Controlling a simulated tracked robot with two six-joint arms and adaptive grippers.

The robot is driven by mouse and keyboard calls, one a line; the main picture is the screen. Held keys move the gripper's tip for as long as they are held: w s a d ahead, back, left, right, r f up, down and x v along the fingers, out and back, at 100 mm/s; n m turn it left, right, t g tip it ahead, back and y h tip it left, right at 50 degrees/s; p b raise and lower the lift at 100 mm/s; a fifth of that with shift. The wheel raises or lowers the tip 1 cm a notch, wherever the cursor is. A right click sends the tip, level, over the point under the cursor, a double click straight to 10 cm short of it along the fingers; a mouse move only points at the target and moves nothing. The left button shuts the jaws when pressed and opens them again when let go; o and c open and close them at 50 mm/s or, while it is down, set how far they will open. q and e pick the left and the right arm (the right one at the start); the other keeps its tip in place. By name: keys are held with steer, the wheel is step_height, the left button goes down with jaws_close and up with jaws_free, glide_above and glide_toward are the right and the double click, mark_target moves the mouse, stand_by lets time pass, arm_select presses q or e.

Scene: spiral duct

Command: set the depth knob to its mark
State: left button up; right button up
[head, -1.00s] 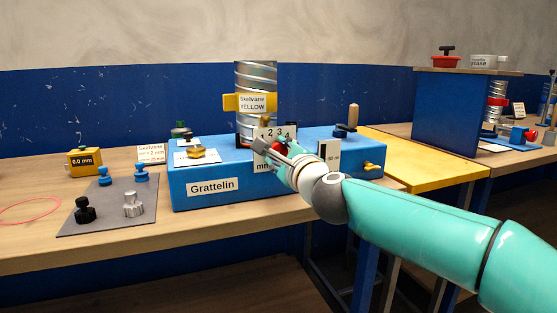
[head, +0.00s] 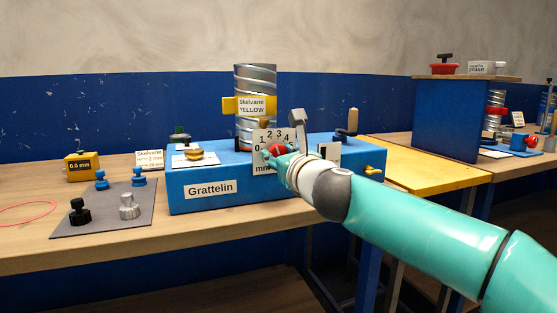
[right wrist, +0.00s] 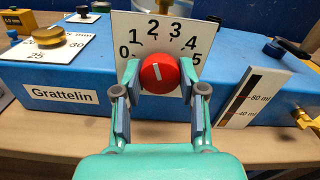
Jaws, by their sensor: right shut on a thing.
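The depth knob is a red round knob (head: 278,150) on a white dial plate (head: 262,136) with numbers 0 to 5 and "mm", on the front of the blue Grattelin box (head: 230,199). In the right wrist view the knob (right wrist: 157,72) shows a short white line pointing up and slightly left, roughly toward the 2. My right gripper (right wrist: 160,66) is shut on the knob, one finger on each side. In the head view the gripper (head: 283,152) hides part of the knob and the plate's right side. My left gripper is not in view.
A silver spiral duct (head: 256,78) with a yellow clamp rises behind the dial. A brass knob (head: 200,154) sits left on the box; a yellow valve (head: 375,170) is at its right end. A grey mat (head: 105,210) with several small knobs lies left. A small card (head: 149,159) stands behind it.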

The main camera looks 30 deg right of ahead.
steer(key=shift+w+f+m, duration=0.1)
steer(key=shift+f+m, duration=0.3)
steer(key=shift+m, duration=0.1)
steer(key=o, duration=1.1)
steer(key=shift+o, duration=0.2)
steer(key=shift+r, duration=0.2)
steer(key=v, duration=1.2)
steer(key=shift+f, duration=0.15)
